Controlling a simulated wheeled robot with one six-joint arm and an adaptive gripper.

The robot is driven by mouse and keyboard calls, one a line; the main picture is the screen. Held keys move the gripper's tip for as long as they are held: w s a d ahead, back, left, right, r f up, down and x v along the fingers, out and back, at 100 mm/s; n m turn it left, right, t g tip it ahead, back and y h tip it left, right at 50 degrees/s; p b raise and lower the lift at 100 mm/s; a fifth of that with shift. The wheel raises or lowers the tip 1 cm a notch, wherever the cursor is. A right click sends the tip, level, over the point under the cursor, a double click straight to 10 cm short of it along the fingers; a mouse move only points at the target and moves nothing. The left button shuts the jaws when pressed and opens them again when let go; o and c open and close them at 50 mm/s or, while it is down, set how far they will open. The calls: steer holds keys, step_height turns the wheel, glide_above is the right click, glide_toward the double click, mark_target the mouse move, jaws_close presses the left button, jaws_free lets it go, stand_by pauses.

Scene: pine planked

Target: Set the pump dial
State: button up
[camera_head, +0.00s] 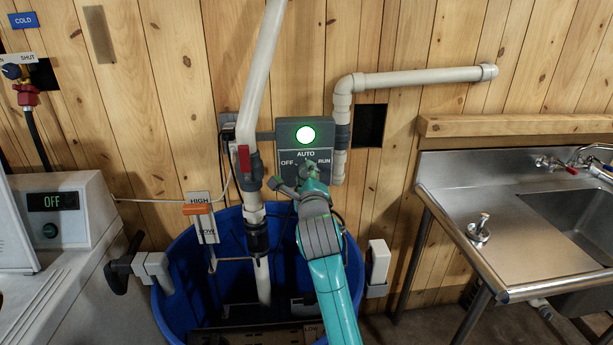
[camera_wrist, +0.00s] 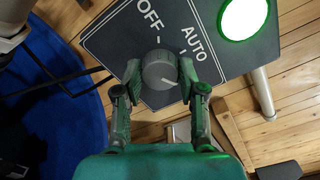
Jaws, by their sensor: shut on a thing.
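The pump dial is a round grey knob (camera_wrist: 159,70) on a dark control panel (camera_wrist: 110,42). My gripper (camera_wrist: 161,73) is shut on the dial, with one fingertip on each side of its rim. In the wrist view, a short white line on the knob points down and right, away from the OFF and AUTO ticks. The RUN mark is not visible there. In the head view my gripper (camera_head: 308,172) reaches the panel (camera_head: 291,130) and hides the dial. OFF, AUTO and RUN labels show around it. A round green light (camera_head: 305,135) is lit above.
A blue tub (camera_head: 185,262) stands below the panel. A white pipe with a red-handled valve (camera_head: 244,160) rises just left of the panel, and another pipe (camera_head: 415,79) runs right. A metal sink (camera_head: 515,215) is at right. A white machine (camera_head: 62,235) reads OFF at left.

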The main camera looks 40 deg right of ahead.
steer(key=shift+f, duration=0.1)
steer(key=o, duration=1.1)
steer(key=shift+o, duration=0.2)
steer(key=v, duration=1.2)
